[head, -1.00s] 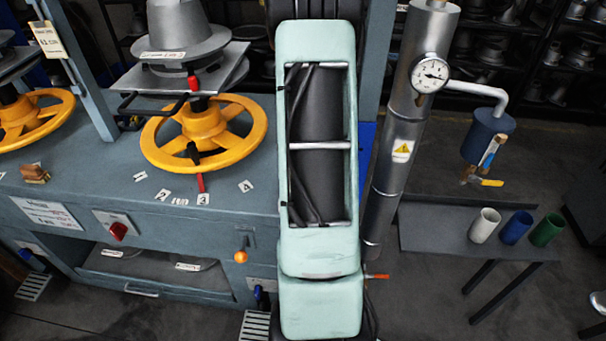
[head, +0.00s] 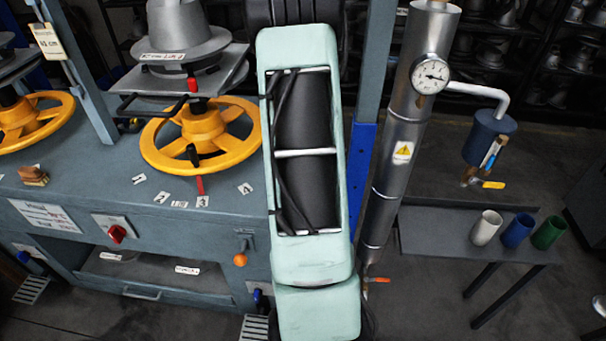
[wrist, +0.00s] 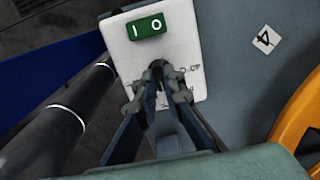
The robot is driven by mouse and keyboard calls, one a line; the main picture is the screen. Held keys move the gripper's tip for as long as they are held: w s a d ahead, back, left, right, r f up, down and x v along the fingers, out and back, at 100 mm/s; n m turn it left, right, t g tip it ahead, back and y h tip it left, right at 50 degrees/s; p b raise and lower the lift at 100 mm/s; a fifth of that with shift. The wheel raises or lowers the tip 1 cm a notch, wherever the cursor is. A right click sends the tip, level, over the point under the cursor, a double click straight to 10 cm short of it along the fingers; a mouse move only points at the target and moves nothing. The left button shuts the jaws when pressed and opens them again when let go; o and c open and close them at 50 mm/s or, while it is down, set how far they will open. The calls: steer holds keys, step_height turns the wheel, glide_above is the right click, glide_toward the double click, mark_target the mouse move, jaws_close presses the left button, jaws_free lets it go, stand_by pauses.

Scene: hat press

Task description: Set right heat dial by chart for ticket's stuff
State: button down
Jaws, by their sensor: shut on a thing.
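In the wrist view my gripper (wrist: 160,72) is shut at a white plate (wrist: 186,40) below a green switch (wrist: 146,27) marked 1 and 0. It grips a small dark knob, mostly hidden between the fingertips; the plate's print beside it is partly covered and unreadable. In the head view my arm hides the gripper and this plate. A white chart sheet (head: 44,214) with some red print is on the bench front at left, too small to read. A paper ticket (head: 47,41) hangs on the left post.
A yellow handwheel (head: 200,137) stands under a grey hat block (head: 185,36). A number 4 tag (wrist: 265,39) lies right of the plate. A steel pipe with a gauge (head: 430,75) stands right of my arm. Several cups stand on a side table (head: 420,235).

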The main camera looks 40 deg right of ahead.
steer(key=c, duration=2)
jaws_free()
steer(key=shift+c, duration=0.2)
steer(key=shift+r, duration=0.15)
step_height(320, 180, up, 12)
